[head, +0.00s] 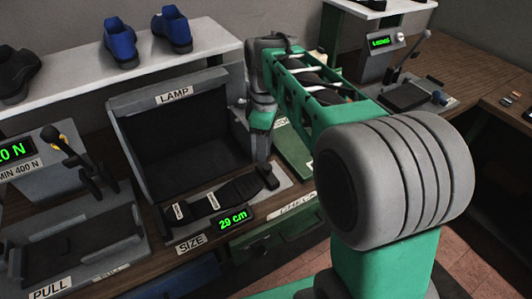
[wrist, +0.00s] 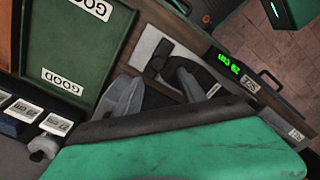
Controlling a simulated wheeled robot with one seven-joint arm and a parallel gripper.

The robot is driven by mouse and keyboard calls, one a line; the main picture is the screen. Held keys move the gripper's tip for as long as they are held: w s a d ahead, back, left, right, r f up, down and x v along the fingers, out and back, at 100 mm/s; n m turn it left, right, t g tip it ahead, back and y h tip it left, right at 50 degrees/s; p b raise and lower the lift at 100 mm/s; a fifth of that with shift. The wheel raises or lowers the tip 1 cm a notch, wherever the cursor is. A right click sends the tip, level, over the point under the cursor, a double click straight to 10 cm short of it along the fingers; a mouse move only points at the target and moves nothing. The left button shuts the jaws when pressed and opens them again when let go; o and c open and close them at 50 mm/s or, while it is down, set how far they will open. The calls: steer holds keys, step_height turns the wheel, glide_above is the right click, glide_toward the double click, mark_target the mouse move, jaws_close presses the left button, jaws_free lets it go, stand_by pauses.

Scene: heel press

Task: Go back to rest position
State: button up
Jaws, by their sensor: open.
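My gripper (head: 262,172) hangs at the end of my folded green and grey arm, low over the back right end of the size gauge (head: 232,190). In the wrist view, my gripper (wrist: 160,88) shows two grey fingers spread apart with nothing held between them. The gauge's dark sliding part lies close beyond the fingers there; I cannot tell whether they touch it. The gauge's display (head: 232,219) reads 29 cm in green. My own green arm link covers the bottom of the wrist view.
The lamp box (head: 174,97) stands just left of my forearm. A press with a PULL plate (head: 50,287) is at the far left. Blue shoes (head: 121,43) stand on the shelf behind. A green GOOD tray (wrist: 85,40) lies beside the gauge. Open floor shows at right.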

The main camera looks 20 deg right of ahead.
steer(key=s+a+f+m+t, duration=0.1)
steer(key=s+f+m+t, duration=0.2)
steer(key=s+m, duration=0.8)
steer(key=shift+s+f, duration=0.5)
steer(key=shift+s, duration=0.6)
